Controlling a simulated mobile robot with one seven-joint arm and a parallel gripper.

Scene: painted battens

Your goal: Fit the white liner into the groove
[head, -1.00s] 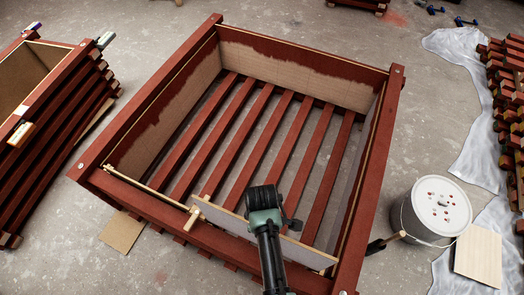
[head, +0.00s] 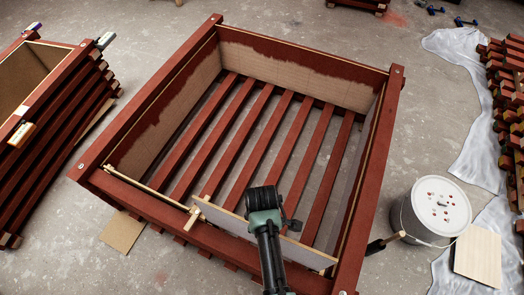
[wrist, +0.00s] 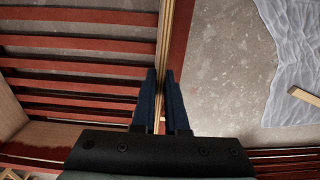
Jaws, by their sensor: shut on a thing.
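The white liner (head: 222,217) is a thin pale panel standing on edge along the near side of the red slatted crate (head: 230,252). In the head view my gripper (head: 265,212) is over the liner's middle, its fingertips hidden behind my own wrist. In the wrist view my gripper (wrist: 159,85) has its two blue fingers on either side of a thin pale edge and is shut on it. The groove shows only as a pale-edged line (head: 150,194) along the near wall, left of the liner. I cannot tell whether the liner's lower edge sits in it.
A small pale wooden piece (head: 192,216) crosses the near rail by the liner's left end. A white bucket (head: 436,207) stands right of the crate, beside a pale board (head: 478,255) and white sheeting (head: 463,60). Another crate (head: 50,110) stands at left.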

